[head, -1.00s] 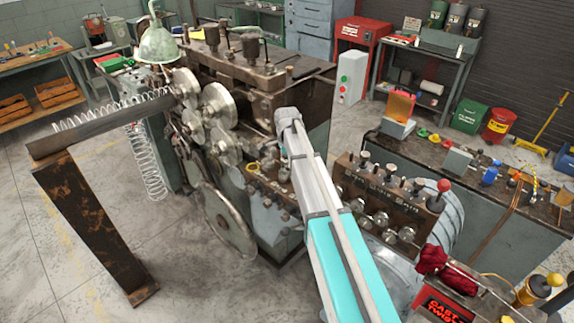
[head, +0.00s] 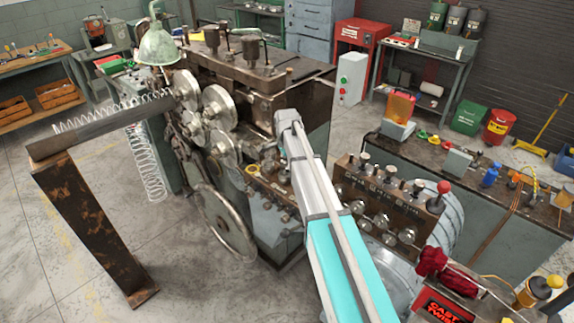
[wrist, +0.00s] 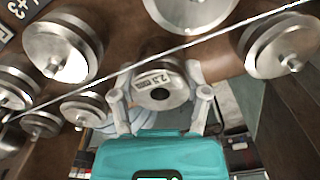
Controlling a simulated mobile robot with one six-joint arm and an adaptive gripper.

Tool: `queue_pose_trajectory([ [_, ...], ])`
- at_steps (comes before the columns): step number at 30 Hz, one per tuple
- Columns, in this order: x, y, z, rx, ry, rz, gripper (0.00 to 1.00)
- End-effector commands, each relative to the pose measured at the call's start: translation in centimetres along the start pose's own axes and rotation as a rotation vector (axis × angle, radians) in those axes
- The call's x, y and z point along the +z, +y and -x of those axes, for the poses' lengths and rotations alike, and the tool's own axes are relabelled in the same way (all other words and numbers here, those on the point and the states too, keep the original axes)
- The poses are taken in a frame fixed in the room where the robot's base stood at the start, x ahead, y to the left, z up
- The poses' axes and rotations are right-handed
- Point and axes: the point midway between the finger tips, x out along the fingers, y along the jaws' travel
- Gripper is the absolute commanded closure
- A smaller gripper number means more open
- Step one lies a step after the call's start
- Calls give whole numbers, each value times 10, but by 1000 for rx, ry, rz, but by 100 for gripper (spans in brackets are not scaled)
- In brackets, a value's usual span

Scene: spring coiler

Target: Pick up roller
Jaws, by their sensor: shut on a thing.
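A steel roller (wrist: 160,82) with a hole in its face and a marking that looks like 2.5 is in the middle of the wrist view. My gripper (wrist: 160,94) has one finger on each side of the roller and is shut on it. The roller's back is hidden, so I cannot tell whether it still touches what is behind it. In the head view my arm reaches towards the coiling machine (head: 262,100), and the gripper and roller are hidden there.
Several other steel rollers, such as one at upper left (wrist: 62,45), surround the gripper on a brown panel. A thin wire (wrist: 215,37) crosses diagonally above the held roller. In the head view a workbench (head: 520,205) stands at right and a rusty post (head: 95,225) at left.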

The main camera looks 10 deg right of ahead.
Motion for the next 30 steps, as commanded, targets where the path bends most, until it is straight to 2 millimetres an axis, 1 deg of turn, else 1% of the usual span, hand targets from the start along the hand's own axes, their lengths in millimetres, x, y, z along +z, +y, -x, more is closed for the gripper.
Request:
queue_pose_trajectory([
  [5, 0, 0, 2, 0, 0, 0, 100],
  [11, 0, 0, 9, 0, 0, 0, 100],
  [17, 0, 0, 24, 0, 0, 0, 100],
  [21, 0, 0, 38, 0, 0, 0, 100],
  [30, 8, 31, 71, 0, 0, -1, 100],
])
